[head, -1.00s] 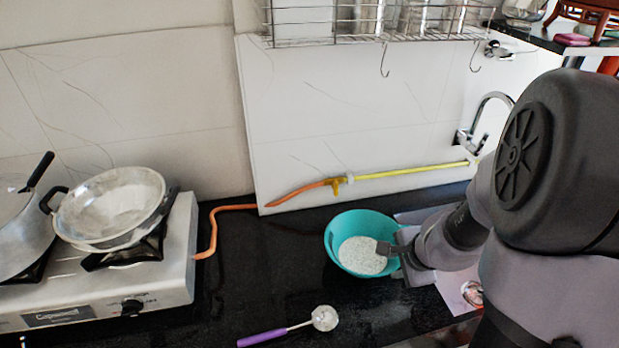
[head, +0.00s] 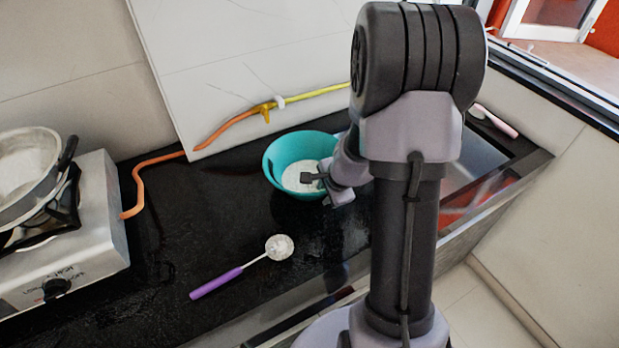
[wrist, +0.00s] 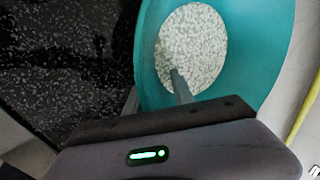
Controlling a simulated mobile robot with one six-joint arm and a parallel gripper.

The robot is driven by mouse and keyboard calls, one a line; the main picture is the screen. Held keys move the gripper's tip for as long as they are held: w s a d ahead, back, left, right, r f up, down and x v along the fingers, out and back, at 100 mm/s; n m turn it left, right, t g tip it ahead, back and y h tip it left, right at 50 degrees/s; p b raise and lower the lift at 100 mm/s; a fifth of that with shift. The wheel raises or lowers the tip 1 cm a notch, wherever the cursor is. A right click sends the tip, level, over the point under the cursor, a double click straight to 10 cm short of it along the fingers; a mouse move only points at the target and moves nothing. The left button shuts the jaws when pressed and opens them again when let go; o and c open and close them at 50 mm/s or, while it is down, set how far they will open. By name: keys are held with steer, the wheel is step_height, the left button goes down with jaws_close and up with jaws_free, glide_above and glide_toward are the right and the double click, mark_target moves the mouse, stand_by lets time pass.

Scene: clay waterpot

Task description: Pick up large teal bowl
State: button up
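The large teal bowl (head: 285,155) is on the black counter near the back wall, left of my arm. Its inside bottom is white and speckled; I cannot tell whether that is its base or contents. In the wrist view the bowl (wrist: 262,50) fills the upper middle and right. My gripper (head: 315,178) is at the bowl's near right side. One thin finger (wrist: 180,88) shows in front of the bowl's inside.
A purple-handled ladle (head: 225,279) lies on the counter (head: 190,235) in front of the bowl. A stove (head: 85,230) with a metal pan (head: 25,175) stands at the left. An orange hose (head: 150,165) runs along the wall. A sink (head: 478,160) is at the right.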

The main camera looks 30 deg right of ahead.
steer(key=shift+r, duration=0.1)
jaws_close()
stand_by(1.3)
